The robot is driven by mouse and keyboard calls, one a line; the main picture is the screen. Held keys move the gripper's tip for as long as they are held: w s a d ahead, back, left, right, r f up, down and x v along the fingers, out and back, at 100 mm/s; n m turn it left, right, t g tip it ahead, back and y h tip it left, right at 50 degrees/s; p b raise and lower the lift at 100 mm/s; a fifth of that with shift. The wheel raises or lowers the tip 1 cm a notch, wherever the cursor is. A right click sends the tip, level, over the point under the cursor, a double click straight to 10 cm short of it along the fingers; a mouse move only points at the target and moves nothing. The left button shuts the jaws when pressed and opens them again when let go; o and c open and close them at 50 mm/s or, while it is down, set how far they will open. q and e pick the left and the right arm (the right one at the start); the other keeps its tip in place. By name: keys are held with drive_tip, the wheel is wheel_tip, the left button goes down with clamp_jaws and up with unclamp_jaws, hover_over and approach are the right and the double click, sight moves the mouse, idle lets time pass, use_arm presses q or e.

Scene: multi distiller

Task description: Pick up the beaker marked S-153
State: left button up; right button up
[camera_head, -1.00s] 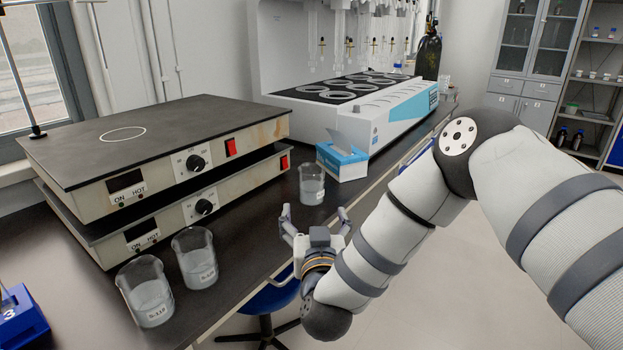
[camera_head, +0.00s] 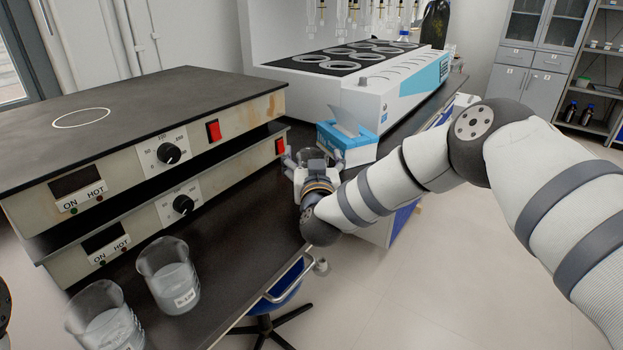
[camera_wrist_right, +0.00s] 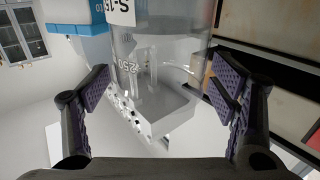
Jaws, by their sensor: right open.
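The beaker (camera_wrist_right: 160,65) fills the upper middle of the right wrist view. It is clear glass with a 250 mark and a white label reading "S-15", the rest cut off. My right gripper (camera_wrist_right: 162,90) is open, with one finger on each side of the beaker. I cannot tell whether either finger touches it. In the head view my right gripper (camera_head: 312,164) is at the bench edge by the blue box and hides most of this beaker.
Two other beakers, one nearer (camera_head: 108,325) and one farther (camera_head: 168,280), stand at the front left of the bench. Stacked hot plates (camera_head: 150,110) stand left of the gripper. A blue box (camera_head: 348,142) sits just right, before the white distiller (camera_head: 395,100). A stool (camera_head: 272,322) is below.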

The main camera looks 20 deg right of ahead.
drive_tip(key=shift+w, duration=0.15)
drive_tip(key=shift+r, duration=0.1)
clamp_jaws()
drive_tip(key=shift+r, duration=0.15)
